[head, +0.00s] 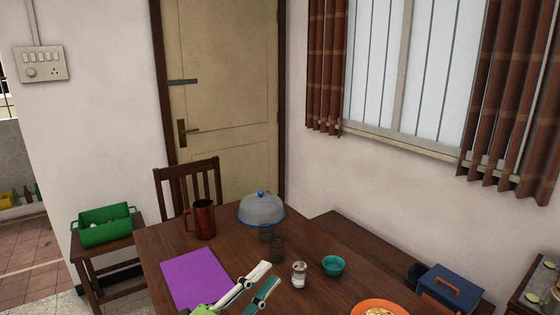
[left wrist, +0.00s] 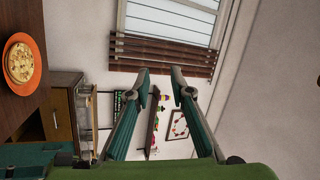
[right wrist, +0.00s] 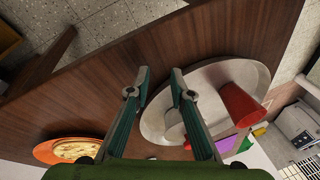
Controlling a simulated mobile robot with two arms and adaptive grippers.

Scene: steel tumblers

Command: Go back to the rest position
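My left gripper (head: 270,272) is raised over the front of the dark wooden table (head: 340,240) in the head view. The left wrist view shows its fingers (left wrist: 160,72) apart with nothing between them. My right gripper is outside the head view; the right wrist view shows its fingers (right wrist: 161,74) apart and empty, with the table and a pale round tray (right wrist: 258,72) beyond them.
The table also bears a purple mat (head: 195,278), red jug (head: 204,220), domed cover (head: 261,210), labelled jar (head: 299,275), teal bowl (head: 333,266) and orange plate (head: 359,308) with food. A blue box (head: 450,288) is at right. A red vessel (right wrist: 238,103) shows at the pale tray.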

